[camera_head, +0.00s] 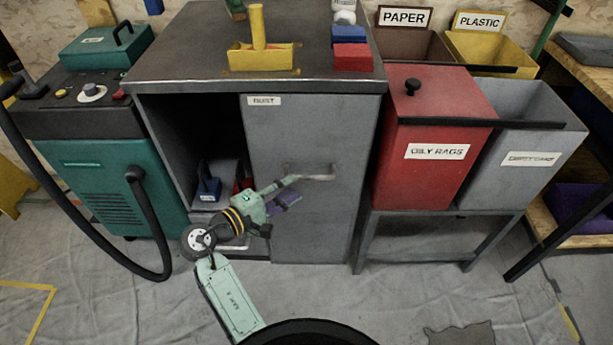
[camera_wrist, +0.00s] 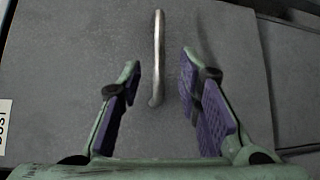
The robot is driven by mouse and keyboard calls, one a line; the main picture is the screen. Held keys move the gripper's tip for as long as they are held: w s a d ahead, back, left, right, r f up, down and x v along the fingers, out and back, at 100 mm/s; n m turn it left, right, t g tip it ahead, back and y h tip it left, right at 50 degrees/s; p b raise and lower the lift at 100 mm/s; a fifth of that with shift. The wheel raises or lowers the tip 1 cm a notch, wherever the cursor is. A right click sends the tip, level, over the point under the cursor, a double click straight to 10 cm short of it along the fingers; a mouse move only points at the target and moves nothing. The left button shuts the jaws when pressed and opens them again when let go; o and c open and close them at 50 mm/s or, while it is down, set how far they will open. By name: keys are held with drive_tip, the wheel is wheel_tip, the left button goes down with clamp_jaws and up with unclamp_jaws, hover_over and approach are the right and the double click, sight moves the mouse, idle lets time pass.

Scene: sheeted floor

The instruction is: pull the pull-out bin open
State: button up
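The pull-out bin's grey front panel (camera_head: 330,130) forms the right half of the metal cabinet and carries a small label reading "DUST". It is flush with the cabinet. A metal bar handle (camera_wrist: 158,55) sits on this panel. My gripper (camera_head: 300,187) is in front of the panel at the handle, with its arm coming from below left. In the wrist view my gripper (camera_wrist: 160,75) is open, with purple pads on both sides of the handle's line. Gaps show on both sides, and neither finger visibly touches the handle. In the head view the handle is partly hidden by my fingers.
The cabinet's left half is an open compartment (camera_head: 185,130) with blue and red items low inside. A red oily-rags bin (camera_head: 435,150) and grey bin (camera_head: 530,125) stand right. A teal machine (camera_head: 100,170) with a black hose stands left. The sheeted floor (camera_head: 400,300) in front is mostly clear.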

sight(304, 179)
drive_tip(key=x, duration=0.6)
drive_tip(key=shift+w+d+p, duration=0.25)
drive_tip(key=shift+w+p, duration=0.05)
drive_tip(key=shift+c, duration=0.5)
clamp_jaws()
